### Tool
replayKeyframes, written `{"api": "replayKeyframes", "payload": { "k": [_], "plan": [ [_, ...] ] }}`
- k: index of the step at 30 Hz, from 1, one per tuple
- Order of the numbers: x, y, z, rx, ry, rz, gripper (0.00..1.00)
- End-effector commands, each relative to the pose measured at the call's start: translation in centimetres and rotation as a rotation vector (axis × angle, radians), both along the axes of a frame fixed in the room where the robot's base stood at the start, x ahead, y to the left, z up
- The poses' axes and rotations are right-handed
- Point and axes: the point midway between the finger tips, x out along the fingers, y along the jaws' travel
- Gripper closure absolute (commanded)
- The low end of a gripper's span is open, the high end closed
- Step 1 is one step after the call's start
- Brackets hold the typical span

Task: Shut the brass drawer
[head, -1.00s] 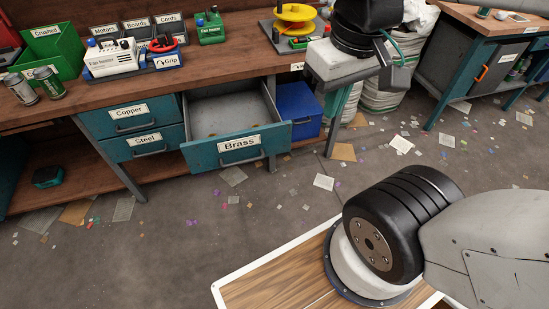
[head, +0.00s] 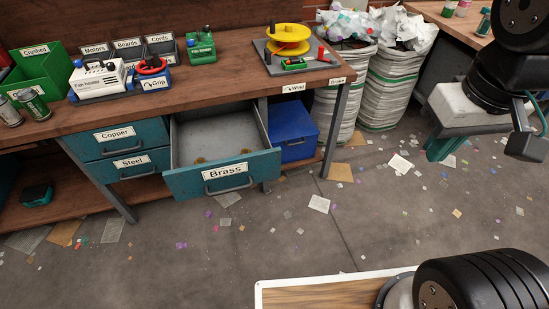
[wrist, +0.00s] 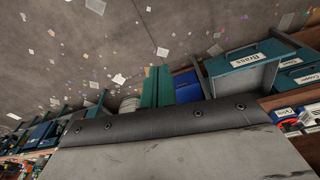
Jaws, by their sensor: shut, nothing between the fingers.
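The brass drawer (head: 190,186) is pulled well out from under the workbench, its teal front labelled "Brass" facing the room. Small brass-coloured bits lie on its grey floor. In the wrist view the drawer (wrist: 240,77) appears upside down at the upper right. My gripper (head: 438,150) is at the right in the head view, well apart from the drawer, over the floor. Its teal fingers also show in the wrist view (wrist: 157,88), shut together with nothing between them.
The copper (head: 108,147) and steel (head: 122,172) drawers beside it are shut. A blue bin (head: 296,138) stands right of the open drawer, and white sacks (head: 388,90) stand beyond the bench leg (head: 336,130). The floor before the drawer is clear except for flat scraps.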

Motion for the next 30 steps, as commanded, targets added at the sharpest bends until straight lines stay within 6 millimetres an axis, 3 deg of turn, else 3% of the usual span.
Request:
{"api": "replayKeyframes", "payload": {
  "k": [8,12,18,23,27,30],
  "plan": [
    [10.6,1.9,-4.8,-0.130,-0.111,0.336,1.00],
    [16.3,5.0,-8.7,-0.185,-0.196,0.583,1.00],
    [21.8,11.9,-15.6,-0.207,-0.325,0.959,1.00],
    [23.2,18.4,-21.6,-0.168,-0.434,1.248,1.00],
    [22.4,23.1,-25.9,-0.110,-0.519,1.440,1.00],
    [21.5,25.3,-27.9,-0.071,-0.564,1.527,1.00]
  ]
}}
